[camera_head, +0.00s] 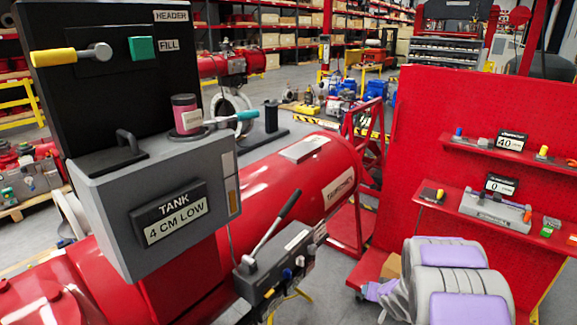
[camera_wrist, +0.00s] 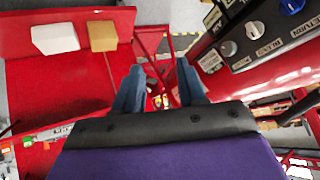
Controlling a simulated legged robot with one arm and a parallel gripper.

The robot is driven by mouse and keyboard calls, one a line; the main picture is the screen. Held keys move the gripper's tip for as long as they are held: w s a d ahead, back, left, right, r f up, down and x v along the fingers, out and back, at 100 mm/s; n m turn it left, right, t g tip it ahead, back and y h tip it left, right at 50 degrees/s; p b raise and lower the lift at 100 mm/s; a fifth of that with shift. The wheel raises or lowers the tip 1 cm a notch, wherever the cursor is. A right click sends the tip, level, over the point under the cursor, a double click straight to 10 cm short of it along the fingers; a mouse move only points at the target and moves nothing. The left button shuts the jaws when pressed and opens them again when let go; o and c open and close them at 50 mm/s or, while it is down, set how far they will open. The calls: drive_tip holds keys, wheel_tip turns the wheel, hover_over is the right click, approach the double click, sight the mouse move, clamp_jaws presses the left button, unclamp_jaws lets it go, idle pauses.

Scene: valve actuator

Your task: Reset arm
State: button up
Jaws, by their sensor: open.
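My arm shows at the lower right of the head view as grey rounded links with lavender panels (camera_head: 455,282), in front of the red panel. It appears folded close to my body. My gripper (camera_wrist: 160,68) shows in the wrist view with its two blue-grey fingers spread apart. Nothing is held between them. The fingers point toward a red frame and the floor beyond.
A red tank (camera_head: 320,180) carries a grey box with a "TANK 4 CM LOW" sign (camera_head: 170,215). A lever control block (camera_head: 275,265) stands beside my arm. The red panel (camera_head: 480,110) has shelves. In the wrist view, a knob panel (camera_wrist: 262,38) is right; white (camera_wrist: 55,38) and tan (camera_wrist: 102,36) boxes are left.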

drive_tip(key=s+r+g+h+b, duration=0.1)
drive_tip(key=s+r+g+h, duration=0.1)
drive_tip(key=s+r, duration=0.5)
drive_tip(key=s+r+g+h+b, duration=0.1)
drive_tip(key=s+r+g+h, duration=0.1)
drive_tip(key=s+r, duration=0.5)
drive_tip(key=s+a+n+g+y+b, duration=0.1)
drive_tip(key=s+a+g, duration=0.2)
drive_tip(key=s, duration=1.2)
drive_tip(key=s+a+r+n+g+y+b, duration=0.1)
drive_tip(key=s+a+g+y, duration=0.1)
drive_tip(key=s+a, duration=0.7)
drive_tip(key=s+g, duration=0.1)
drive_tip(key=s, duration=0.6)
drive_tip(key=shift+a+r+n, duration=0.2)
drive_tip(key=shift+r+n, duration=0.1)
drive_tip(key=shift+n, duration=0.1)
